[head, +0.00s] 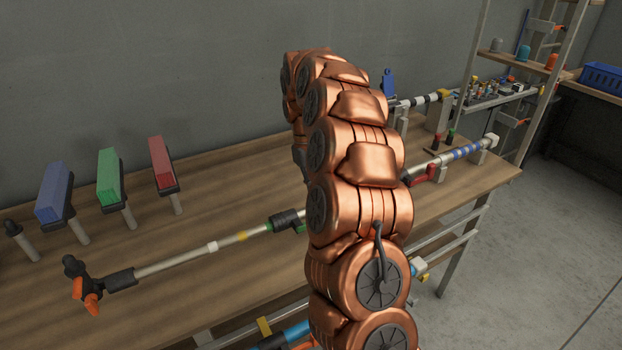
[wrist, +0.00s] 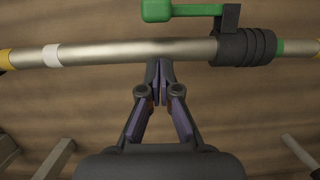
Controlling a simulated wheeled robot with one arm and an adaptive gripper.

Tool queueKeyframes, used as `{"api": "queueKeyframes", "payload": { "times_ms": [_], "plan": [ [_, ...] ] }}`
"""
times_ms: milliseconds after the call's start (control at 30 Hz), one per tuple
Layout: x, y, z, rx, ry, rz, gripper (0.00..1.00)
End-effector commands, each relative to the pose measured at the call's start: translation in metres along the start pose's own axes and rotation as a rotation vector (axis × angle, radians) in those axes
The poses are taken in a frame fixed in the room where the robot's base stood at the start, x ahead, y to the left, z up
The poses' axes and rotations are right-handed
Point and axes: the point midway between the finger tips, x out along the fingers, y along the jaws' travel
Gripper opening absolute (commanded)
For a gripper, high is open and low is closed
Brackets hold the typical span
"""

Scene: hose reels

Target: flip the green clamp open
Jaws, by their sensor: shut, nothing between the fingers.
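The green clamp has a green lever (wrist: 185,11) on a black arm and a ribbed black collar (wrist: 246,47) around a metal pole. The lever lies roughly parallel to the pole, with a gap between them, on the pole's far side in the wrist view. My gripper (wrist: 160,72) is shut and empty. Its tips are at the near edge of the pole, left of the collar; I cannot tell if they touch it. In the head view the black collar (head: 287,220) shows beside my arm, and my gripper is hidden.
The pole (head: 180,262) runs above a wooden bench (head: 230,180). Blue (head: 54,192), green (head: 110,175) and red (head: 163,162) blocks stand on posts behind it. A black joint with orange levers (head: 88,298) is at the pole's left end. Other poles lie right of my arm.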

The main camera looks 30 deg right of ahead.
Motion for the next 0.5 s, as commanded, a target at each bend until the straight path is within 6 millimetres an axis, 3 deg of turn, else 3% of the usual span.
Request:
{"api": "queueKeyframes", "payload": {
  "times_ms": [500],
  "plan": [
    [0.006, 0.000, 0.029, -0.001, 0.002, 0.001, 0.00]
  ]
}}
